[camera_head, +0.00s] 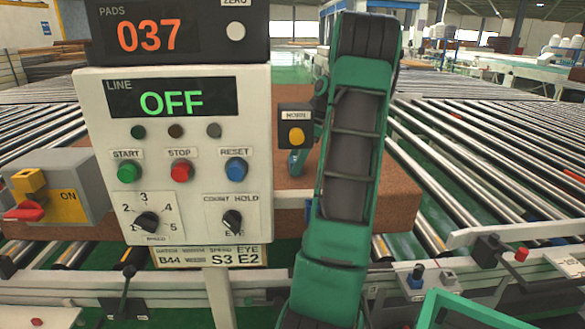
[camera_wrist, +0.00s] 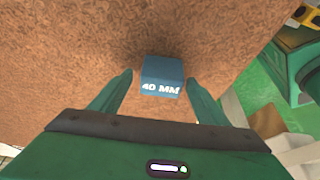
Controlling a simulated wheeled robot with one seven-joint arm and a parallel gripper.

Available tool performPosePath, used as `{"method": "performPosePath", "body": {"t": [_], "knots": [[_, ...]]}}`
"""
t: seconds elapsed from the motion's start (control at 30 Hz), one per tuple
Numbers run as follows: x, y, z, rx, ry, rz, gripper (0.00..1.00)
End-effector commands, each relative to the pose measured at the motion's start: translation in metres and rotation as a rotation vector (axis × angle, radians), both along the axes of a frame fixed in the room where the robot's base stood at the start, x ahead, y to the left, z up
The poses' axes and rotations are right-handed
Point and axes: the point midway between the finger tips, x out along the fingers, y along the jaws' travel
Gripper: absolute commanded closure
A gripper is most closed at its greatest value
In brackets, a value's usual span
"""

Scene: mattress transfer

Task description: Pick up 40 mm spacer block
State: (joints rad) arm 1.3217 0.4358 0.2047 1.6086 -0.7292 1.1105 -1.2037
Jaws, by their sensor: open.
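The 40 mm spacer block (camera_wrist: 161,76) is a small blue block with white "40 MM" lettering. In the wrist view it sits on the brown, rough-textured pad (camera_wrist: 60,60). My gripper (camera_wrist: 160,80) is open, with one green finger on each side of the block and a visible gap at both sides. In the head view my green arm reaches over the brown pad (camera_head: 405,205).
A control panel (camera_head: 180,85) reading "OFF" and "037" stands close at the left front. A small box with a yellow button (camera_head: 296,128) is beside my arm. A grey switch box (camera_head: 60,190) is at the far left. Roller conveyors (camera_head: 500,140) lie on both sides.

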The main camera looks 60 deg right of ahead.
Motion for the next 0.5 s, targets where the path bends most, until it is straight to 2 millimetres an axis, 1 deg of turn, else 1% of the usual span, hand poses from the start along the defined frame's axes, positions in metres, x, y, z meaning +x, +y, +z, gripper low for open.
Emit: {"method": "performPosePath", "body": {"t": [0.1, 0.27, 0.3, 0.37, 0.4, 0.47, 0.5], "knots": [[0.0016, 0.0017, -0.0047, 0.000, 0.000, 0.000, 0.31], [0.0017, 0.0016, -0.0047, 0.000, 0.000, 0.000, 0.31], [0.0017, 0.0016, -0.0047, 0.000, 0.000, 0.001, 0.34], [0.0017, 0.0017, -0.0045, 0.000, 0.000, 0.001, 0.48], [0.0017, 0.0017, -0.0045, 0.000, 0.000, 0.001, 0.58], [0.0017, 0.0017, -0.0045, 0.000, 0.000, 0.001, 0.72], [0.0018, 0.0017, -0.0045, 0.000, 0.000, 0.001, 0.78]]}}
